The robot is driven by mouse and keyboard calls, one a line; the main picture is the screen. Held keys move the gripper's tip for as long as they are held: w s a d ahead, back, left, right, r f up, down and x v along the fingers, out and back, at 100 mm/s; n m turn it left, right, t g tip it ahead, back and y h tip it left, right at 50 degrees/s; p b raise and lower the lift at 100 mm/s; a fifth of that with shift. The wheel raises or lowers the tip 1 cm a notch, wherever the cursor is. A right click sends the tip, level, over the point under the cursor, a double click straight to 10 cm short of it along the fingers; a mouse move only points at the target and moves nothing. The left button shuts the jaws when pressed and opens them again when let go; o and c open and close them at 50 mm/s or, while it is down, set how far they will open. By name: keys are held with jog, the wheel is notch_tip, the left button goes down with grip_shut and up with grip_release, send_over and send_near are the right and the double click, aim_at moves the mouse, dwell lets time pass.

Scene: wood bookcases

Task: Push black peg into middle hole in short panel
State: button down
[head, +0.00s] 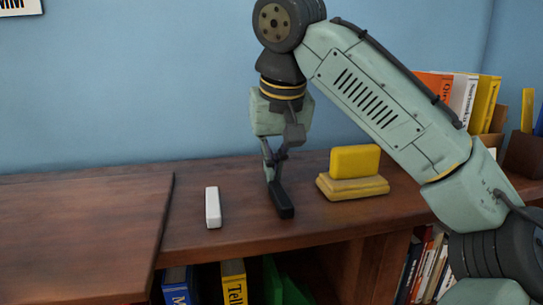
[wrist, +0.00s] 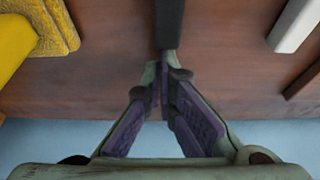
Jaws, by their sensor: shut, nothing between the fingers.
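The black peg (head: 281,201) is a long dark block lying on the brown wooden top, pointing toward the front edge. In the wrist view the closed fingertips (wrist: 163,72) meet right beside that end. I cannot tell whether they touch it. No panel with holes can be made out in either view.
A white block (head: 212,208) lies left of the peg. A yellow block (head: 355,160) stands on a yellowish base (head: 352,188) to the right. A raised board (head: 80,235) is at far left. Books (head: 460,95) and a brown holder (head: 524,153) stand far right. Blue wall behind.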

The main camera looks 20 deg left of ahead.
aim_at(282, 189)
jog(key=shift+d, duration=0.1)
jog(key=s+d, duration=0.2)
jog(key=s, duration=0.1)
jog(key=s+d, duration=0.1)
jog(key=s, duration=0.1)
jog(key=shift+d+p, duration=0.1)
jog(key=shift+p, duration=0.3)
jog(key=shift+w, duration=0.15)
